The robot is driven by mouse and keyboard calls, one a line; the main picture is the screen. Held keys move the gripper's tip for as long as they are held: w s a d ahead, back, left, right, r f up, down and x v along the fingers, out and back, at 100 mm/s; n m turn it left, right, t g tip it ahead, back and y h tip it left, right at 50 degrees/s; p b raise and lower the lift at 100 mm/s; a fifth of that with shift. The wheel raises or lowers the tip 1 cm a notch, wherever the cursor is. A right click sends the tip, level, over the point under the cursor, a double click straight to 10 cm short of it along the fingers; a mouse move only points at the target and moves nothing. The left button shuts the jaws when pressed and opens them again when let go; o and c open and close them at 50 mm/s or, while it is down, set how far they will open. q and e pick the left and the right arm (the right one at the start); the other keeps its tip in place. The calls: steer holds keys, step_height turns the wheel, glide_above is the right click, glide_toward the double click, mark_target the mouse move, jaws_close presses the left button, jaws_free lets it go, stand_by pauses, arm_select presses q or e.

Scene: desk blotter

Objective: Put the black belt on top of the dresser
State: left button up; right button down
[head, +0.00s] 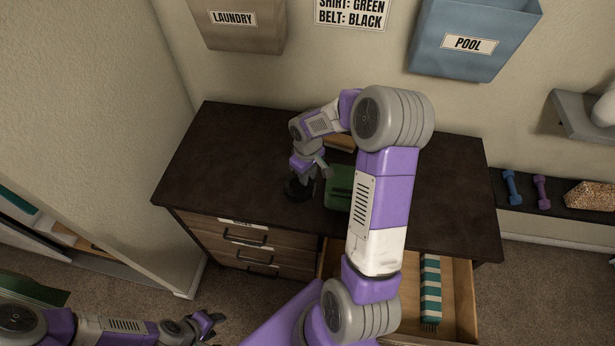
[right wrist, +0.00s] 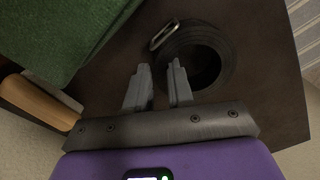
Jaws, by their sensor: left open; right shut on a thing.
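The black belt (head: 297,189) is a dark coil on top of the dark brown dresser (head: 230,150), left of the folded green shirt (head: 339,188). In the right wrist view the coiled belt (right wrist: 183,44) shows its metal buckle, and the dresser top (right wrist: 270,75) lies under it. My right gripper (head: 311,178) reaches down over the coil. Its fingertips (right wrist: 164,72) are at the coil's near edge, with a small gap between them, shut on the belt; the exact contact is hard to see. My left gripper (head: 214,326) is open and empty, low at the left, away from the dresser.
A drawer (head: 466,300) is open at the dresser's front right, with a teal-and-white striped item (head: 431,290) inside. A wooden object (head: 340,142) lies behind the shirt. Laundry (head: 235,25) and pool (head: 470,45) bins hang on the wall. The dresser top's left side is clear.

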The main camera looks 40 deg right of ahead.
steer(key=shift+f, duration=0.35)
steer(key=shift+f, duration=0.25)
steer(key=c, duration=1)
jaws_free()
steer(key=shift+r, duration=0.1)
steer(key=shift+r, duration=0.1)
step_height(320, 180, up, 12)
steer(key=p, duration=0.2)
steer(key=shift+p, duration=0.4)
steer(key=shift+r, duration=0.15)
